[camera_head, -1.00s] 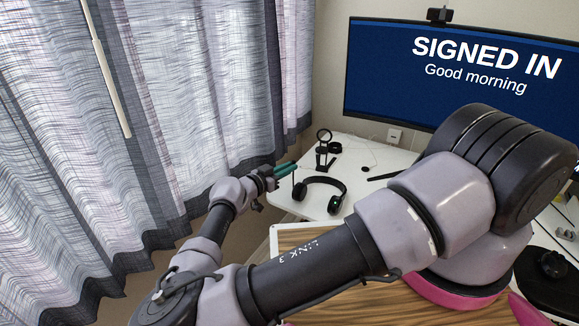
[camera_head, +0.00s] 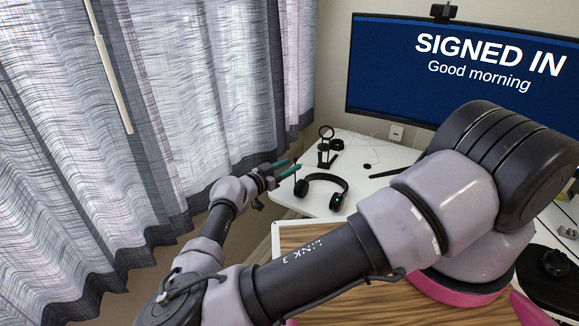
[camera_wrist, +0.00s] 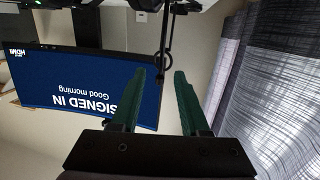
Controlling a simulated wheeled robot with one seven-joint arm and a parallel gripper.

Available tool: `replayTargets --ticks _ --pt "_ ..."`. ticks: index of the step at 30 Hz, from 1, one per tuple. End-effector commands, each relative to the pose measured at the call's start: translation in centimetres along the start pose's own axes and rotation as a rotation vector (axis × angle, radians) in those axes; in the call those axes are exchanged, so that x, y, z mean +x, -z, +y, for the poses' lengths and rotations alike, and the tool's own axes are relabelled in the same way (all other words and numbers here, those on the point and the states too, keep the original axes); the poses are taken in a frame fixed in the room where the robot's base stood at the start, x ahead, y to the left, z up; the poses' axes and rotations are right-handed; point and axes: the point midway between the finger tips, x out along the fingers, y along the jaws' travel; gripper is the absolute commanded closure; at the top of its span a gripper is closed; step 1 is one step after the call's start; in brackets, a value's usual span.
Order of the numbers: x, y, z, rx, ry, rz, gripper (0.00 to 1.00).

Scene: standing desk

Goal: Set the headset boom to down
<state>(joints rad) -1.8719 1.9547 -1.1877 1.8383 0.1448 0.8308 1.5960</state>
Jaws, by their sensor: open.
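The black headset (camera_head: 325,178) lies on the white desk, left of the monitor, in the head view. In the wrist view my gripper (camera_wrist: 160,72) shows a gap on both sides of the rod; contact is not visible.
A dark stand with a ring (camera_head: 326,147) is on the desk behind the headset. The monitor (camera_head: 455,75) reads "SIGNED IN". A curtain (camera_head: 150,110) hangs close to the left of my arm.

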Motion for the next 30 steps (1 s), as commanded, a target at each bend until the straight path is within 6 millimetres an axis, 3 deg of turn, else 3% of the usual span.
replayTargets --ticks 15,28,30 --pt "-9.2 -0.1 -0.1 -0.001 0.003 -0.002 0.55" --pt "-10.3 -0.1 0.0 -0.001 0.000 -0.001 0.55" --pt "-10.3 -0.1 0.1 -0.002 -0.003 -0.004 0.82"
